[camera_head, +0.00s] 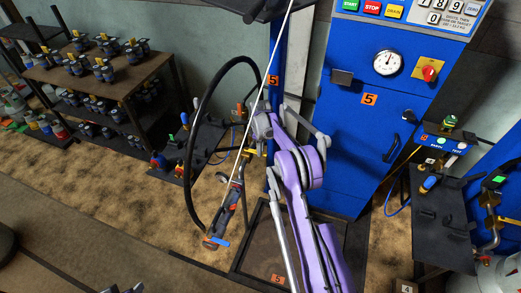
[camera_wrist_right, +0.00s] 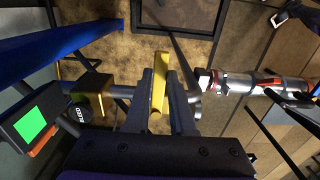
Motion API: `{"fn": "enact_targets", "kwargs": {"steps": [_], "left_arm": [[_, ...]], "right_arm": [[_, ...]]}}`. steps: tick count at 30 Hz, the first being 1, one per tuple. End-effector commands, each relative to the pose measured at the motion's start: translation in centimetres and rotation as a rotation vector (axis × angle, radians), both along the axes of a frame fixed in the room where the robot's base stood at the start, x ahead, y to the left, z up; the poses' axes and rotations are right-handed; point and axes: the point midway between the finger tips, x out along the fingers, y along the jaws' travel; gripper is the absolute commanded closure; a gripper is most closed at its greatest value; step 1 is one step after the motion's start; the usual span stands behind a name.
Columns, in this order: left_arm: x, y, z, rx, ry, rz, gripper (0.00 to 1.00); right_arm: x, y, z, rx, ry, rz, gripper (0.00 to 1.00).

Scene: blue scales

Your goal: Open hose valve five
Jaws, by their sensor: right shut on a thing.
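The yellow lever of hose valve five (camera_wrist_right: 159,82) stands between the fingers of my right gripper (camera_wrist_right: 160,95) in the wrist view. The fingers are shut on it. The lever looks crosswise to the grey pipe (camera_wrist_right: 122,91) in that view. In the head view, the right gripper (camera_head: 251,143) is at the pipe beside the blue column, below an orange "5" label (camera_head: 272,80); the arm partly hides the valve. Grey tips at the bottom edge (camera_head: 125,289) may be my left gripper, mostly cut off.
A black hose (camera_head: 190,140) arcs left of the valve. A filling nozzle (camera_head: 222,215) hangs below, above a dark framed floor plate (camera_head: 255,245). A blue cabinet (camera_head: 350,130) with a gauge (camera_head: 387,63) stands right.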

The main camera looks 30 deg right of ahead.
Motion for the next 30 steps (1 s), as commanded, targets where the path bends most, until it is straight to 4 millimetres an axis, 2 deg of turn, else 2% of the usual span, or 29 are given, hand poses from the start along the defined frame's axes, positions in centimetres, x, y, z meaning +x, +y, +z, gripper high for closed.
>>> {"fn": "enact_targets", "kwargs": {"steps": [23, 30], "left_arm": [[0.00, 0.00, 0.00, 0.000, 0.000, 0.000, 0.50], [-0.23, 0.00, -0.61, 0.000, 0.004, 0.000, 0.50]], "right_arm": [[0.01, -0.02, 0.04, -0.001, -0.001, -0.001, 1.00], [-0.23, 0.22, -0.09, -0.001, -0.001, -0.047, 1.00]]}}
